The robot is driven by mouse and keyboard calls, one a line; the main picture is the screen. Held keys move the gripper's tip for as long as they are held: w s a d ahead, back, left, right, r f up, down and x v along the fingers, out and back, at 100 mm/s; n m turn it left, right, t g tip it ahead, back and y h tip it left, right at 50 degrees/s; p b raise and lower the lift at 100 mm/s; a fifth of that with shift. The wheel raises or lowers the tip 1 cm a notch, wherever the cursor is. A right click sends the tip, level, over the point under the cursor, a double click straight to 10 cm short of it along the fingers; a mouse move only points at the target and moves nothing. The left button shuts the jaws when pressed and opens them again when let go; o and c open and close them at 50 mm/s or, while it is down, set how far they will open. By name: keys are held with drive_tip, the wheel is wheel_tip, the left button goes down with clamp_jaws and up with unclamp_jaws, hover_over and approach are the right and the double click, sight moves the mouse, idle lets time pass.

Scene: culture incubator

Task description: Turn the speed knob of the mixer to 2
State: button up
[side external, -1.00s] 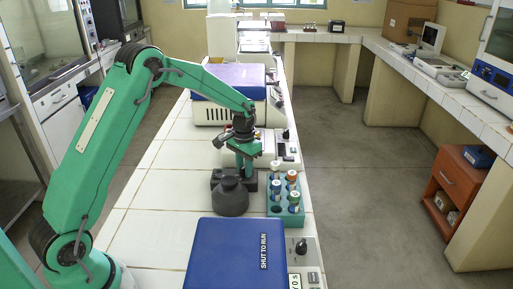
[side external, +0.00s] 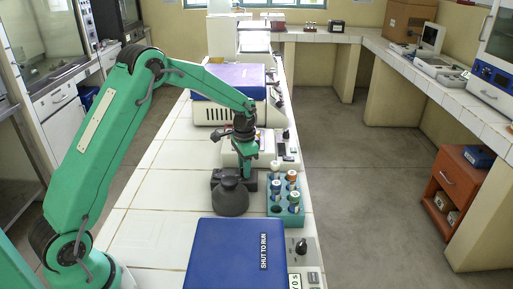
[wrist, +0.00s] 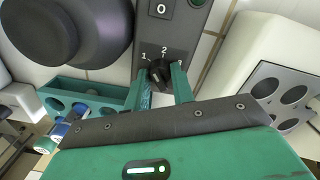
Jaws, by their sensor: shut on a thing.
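The mixer is a dark grey unit with a round dark bowl-like top (side external: 231,196); its panel (wrist: 172,28) shows a 0 in the wrist view. The small black speed knob (wrist: 157,72) sits on that panel below the marks 1, 2 and 3, with 2 at the top middle. My gripper (wrist: 161,82) has one green finger on each side of the knob and is shut on it. I cannot tell clearly which mark the knob points to. In the side view my gripper (side external: 246,171) reaches down onto the mixer, and the knob is hidden there.
A teal rack (side external: 287,209) with several capped tubes stands close to the right of the mixer. A blue-lidded device (side external: 230,250) is in front and a white one with a blue lid (side external: 235,82) behind. The left bench tiles are clear.

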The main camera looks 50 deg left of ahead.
drive_tip(key=m, duration=0.3)
drive_tip(key=shift+a+r+m, duration=0.1)
drive_tip(key=shift+a+m, duration=0.1)
drive_tip(key=shift+m, duration=0.1)
drive_tip(key=shift+w+m, duration=0.1)
drive_tip(key=shift+m, duration=1.8)
drive_tip(key=shift+d, duration=0.1)
drive_tip(key=o, duration=1)
drive_tip(key=shift+d, duration=0.1)
wheel_tip(320, 180, up, 7)
drive_tip(key=shift+w+r, duration=0.15)
drive_tip(key=shift+r, duration=0.25)
